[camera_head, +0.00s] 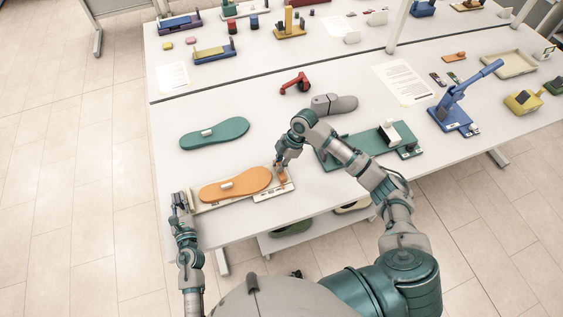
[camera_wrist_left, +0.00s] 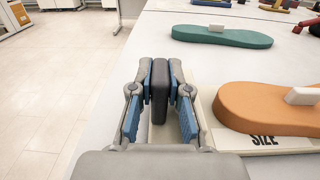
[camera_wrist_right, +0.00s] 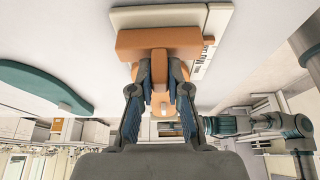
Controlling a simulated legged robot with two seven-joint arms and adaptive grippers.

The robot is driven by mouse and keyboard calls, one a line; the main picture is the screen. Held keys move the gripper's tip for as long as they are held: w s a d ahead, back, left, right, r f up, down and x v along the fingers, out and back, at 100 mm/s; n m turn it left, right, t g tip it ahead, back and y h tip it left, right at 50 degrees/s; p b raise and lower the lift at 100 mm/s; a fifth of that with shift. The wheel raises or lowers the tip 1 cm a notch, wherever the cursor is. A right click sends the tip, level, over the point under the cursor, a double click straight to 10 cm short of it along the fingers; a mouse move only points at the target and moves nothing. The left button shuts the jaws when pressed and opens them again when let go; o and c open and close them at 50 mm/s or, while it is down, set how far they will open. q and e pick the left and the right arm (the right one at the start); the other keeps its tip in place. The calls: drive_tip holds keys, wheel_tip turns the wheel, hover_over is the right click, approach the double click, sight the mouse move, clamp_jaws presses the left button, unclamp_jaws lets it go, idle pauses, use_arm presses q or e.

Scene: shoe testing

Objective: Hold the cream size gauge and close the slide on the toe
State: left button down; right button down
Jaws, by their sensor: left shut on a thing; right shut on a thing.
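The cream size gauge (camera_head: 207,206) lies at the table's near left edge, with an orange sole (camera_head: 235,185) on it; the sole has a white block on top. In the left wrist view the gauge is marked SIZE (camera_wrist_left: 265,142). My left gripper (camera_head: 180,203) is shut on a dark upright grip (camera_wrist_left: 160,90) at the gauge's left end. My right gripper (camera_head: 281,162) is shut on the handle of the orange slide (camera_wrist_right: 160,42) at the toe end. Whether slide and toe touch is hidden by the fingers.
A teal sole (camera_head: 215,133) lies behind the gauge. A green board (camera_head: 365,147) is just right of my right gripper. A blue lever press (camera_head: 455,105) stands farther right.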

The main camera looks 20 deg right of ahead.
drive_tip(key=a, duration=0.4)
drive_tip(key=shift+a, duration=0.2)
drive_tip(key=c, duration=1.1)
unclamp_jaws()
drive_tip(key=shift+c, duration=0.2)
use_arm(q)
drive_tip(key=shift+d, duration=0.1)
use_arm(e)
drive_tip(key=shift+d, duration=0.15)
drive_tip(key=shift+r, duration=0.1)
drive_tip(key=v, duration=1.1)
drive_tip(key=shift+d+r, duration=0.2)
drive_tip(key=shift+r, duration=0.15)
use_arm(q)
drive_tip(key=c, duration=1.1)
unclamp_jaws()
drive_tip(key=shift+o, duration=0.2)
